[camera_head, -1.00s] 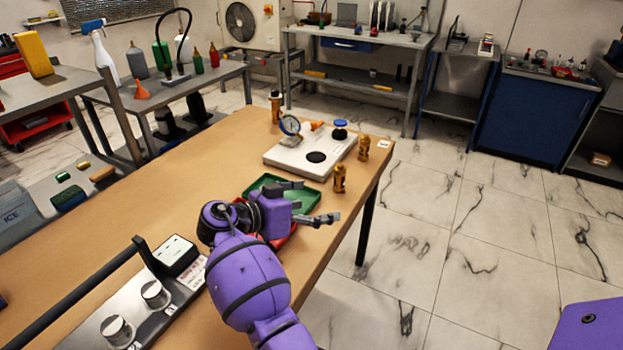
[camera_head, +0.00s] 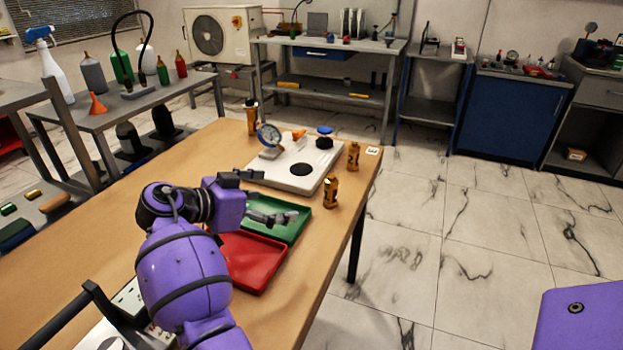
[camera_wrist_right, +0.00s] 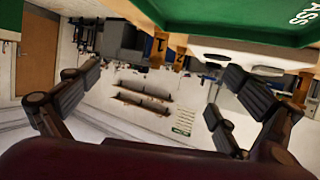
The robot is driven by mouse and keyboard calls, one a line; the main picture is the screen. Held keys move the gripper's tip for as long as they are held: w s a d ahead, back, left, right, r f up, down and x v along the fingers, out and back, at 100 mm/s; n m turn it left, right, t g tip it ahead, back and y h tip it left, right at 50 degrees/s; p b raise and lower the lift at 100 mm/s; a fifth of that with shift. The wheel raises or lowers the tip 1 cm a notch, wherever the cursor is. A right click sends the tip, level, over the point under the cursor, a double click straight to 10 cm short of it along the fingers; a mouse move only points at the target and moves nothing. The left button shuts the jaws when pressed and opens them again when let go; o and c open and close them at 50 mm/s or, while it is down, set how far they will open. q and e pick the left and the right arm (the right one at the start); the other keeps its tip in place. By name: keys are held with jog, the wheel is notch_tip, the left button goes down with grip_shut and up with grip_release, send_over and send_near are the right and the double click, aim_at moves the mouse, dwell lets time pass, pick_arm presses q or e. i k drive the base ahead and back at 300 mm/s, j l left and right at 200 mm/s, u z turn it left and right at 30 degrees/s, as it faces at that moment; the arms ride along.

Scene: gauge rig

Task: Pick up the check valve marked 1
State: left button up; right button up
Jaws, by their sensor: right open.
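Three brass check valves stand upright on the wooden table. One (camera_head: 330,193) is at the right edge beside the green tray, one (camera_head: 353,156) is farther back, and one (camera_head: 251,117) is at the far left corner. My left gripper is not in view.
A green tray (camera_head: 296,231) and red tray (camera_head: 254,284) lie side by side below the right gripper. A white plate (camera_head: 262,172) with a dial gauge (camera_head: 269,136) and blue-topped part (camera_head: 324,131) stands behind. The floor right of the table is clear.

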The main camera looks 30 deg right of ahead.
aim_at(331, 182)
jog(key=k, duration=1)
